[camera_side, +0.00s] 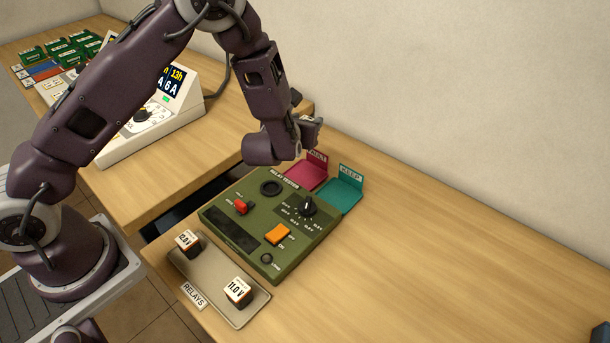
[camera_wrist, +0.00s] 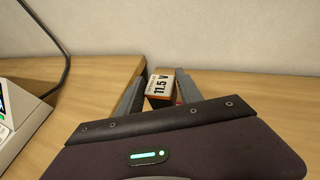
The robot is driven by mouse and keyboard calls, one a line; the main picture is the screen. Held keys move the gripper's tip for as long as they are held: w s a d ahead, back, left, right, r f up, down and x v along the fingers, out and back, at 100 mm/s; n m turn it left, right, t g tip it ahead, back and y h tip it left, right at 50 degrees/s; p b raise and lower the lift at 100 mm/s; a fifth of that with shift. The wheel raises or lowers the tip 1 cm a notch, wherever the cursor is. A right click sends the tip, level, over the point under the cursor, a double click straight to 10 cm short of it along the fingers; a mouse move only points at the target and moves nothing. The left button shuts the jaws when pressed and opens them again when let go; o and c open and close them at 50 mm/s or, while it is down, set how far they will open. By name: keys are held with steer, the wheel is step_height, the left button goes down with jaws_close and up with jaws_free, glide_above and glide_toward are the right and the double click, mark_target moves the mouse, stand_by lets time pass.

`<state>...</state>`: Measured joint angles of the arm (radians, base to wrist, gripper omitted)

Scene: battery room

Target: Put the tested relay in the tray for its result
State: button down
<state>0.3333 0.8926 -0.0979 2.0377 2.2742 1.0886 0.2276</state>
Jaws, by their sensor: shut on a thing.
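My gripper (camera_side: 309,127) is shut on a relay, a small block with a white label reading 11.5 V and an orange edge, clear between the fingers in the wrist view (camera_wrist: 161,83). It is held up at the tester's far side, near the red tray. The red tray (camera_side: 303,178), with a partly covered label ending in "ULT", lies behind the tester. The teal tray (camera_side: 339,196), labelled KEEP, is right of it and looks empty. The arm hides part of the red tray. The green relay tester (camera_side: 226,205) has a red switch, an orange switch and a knob.
A grey RELAYS tray (camera_side: 210,282) at the front holds a 12.0 V-looking relay (camera_side: 188,241) and an 11.0 V relay (camera_side: 238,291). A white instrument (camera_side: 150,128) stands on the left bench. A wall runs behind.

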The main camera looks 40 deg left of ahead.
glide_toward(311, 155)
steer(key=x, duration=0.4)
steer(key=shift+w, duration=0.3)
steer(key=c, duration=1)
jaws_free()
steer(key=shift+f, duration=0.1)
steer(key=shift+c, duration=0.2)
